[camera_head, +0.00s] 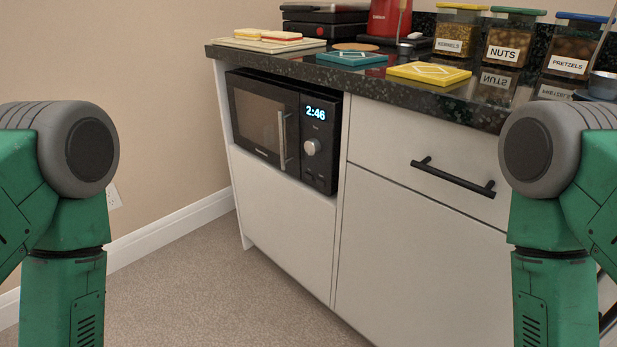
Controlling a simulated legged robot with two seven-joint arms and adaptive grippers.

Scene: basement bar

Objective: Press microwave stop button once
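The black microwave (262,118) sits in an open niche of the white cabinet, below the counter, left of the picture's middle. Its door is shut, with a vertical silver handle. The control panel (320,145) on its right shows a lit clock reading 2:46 and a round silver knob (312,147). Small markings lie around and below the knob; I cannot make out which is the stop button. My green and grey arms stand at the left and right edges of the view, apart from the microwave. Both grippers are out of view.
The dark speckled counter (480,110) overhangs the cabinet. On it are a yellow tile (430,73), a teal tile (352,58), sandwiches on a board (270,40) and labelled jars (510,40). A black drawer handle (453,177) sticks out. The carpet (230,290) before the cabinet is clear.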

